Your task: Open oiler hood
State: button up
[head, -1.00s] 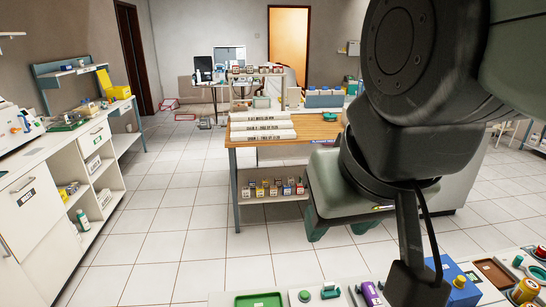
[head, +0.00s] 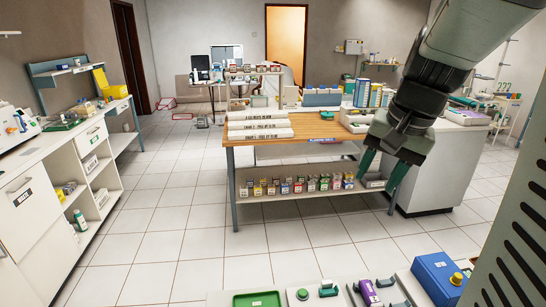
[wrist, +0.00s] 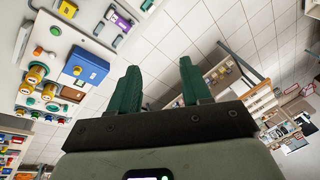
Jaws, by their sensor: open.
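No part labelled as an oiler or its hood can be made out. A blue box (head: 432,277) with a yellow knob (head: 457,279) stands on the near bench at lower right in the head view; I cannot tell whether it is the oiler. The blue box (wrist: 88,62) also shows at upper left in the wrist view. My gripper (head: 379,178) is open, its green fingers pointing down, with nothing between them. It is in the air beyond and above the box. Its fingers (wrist: 158,68) are apart and empty in the wrist view.
A green tray (head: 257,300) and a purple item (head: 369,292) lie left of the box. Yellow-topped items (wrist: 37,73) crowd the bench beside it. A wood-topped table (head: 310,130) with a shelf of small boxes stands behind. Floor between is clear.

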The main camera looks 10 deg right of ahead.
jog(key=w+d+f+m+g, duration=0.15)
jog(key=d+f, duration=0.25)
jog(key=d, duration=0.4)
jog(key=w+d+f+m, duration=0.1)
jog(key=d+f+m, duration=0.2)
jog(key=d+f, duration=0.3)
jog(key=m+g+h, duration=0.1)
jog(key=m+g, duration=0.1)
jog(key=m, duration=0.2)
send_near(459, 276)
jog(key=shift+t, duration=0.25)
notch_tip(459, 276, down, 9)
jog(key=shift+s+a+r, duration=0.1)
jog(key=shift+s+r, duration=0.05)
jog(key=shift+r, duration=0.05)
jog(key=shift+c, duration=0.3)
grip_shut()
